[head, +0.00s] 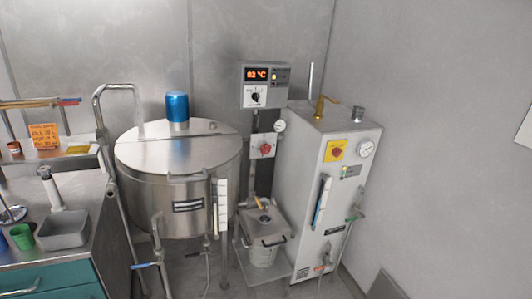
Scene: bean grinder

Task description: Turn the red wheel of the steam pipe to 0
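A small red knob or wheel (264,148) sits on a light grey plate on the post between the tank and the white cabinet. I cannot tell whether it is the steam pipe's wheel, and its markings are too small to read. A yellow panel with a red center (336,151) is on the front of the white cabinet (305,195). A small reddish fitting (320,268) shows low on that cabinet. A round gauge (280,126) is just above the knob. My gripper is not in view.
A steel tank (180,160) with a blue cylinder on top stands in the middle. A lidded bucket (264,250) stands below the knob. A steel counter (85,215) with cups is at the left.

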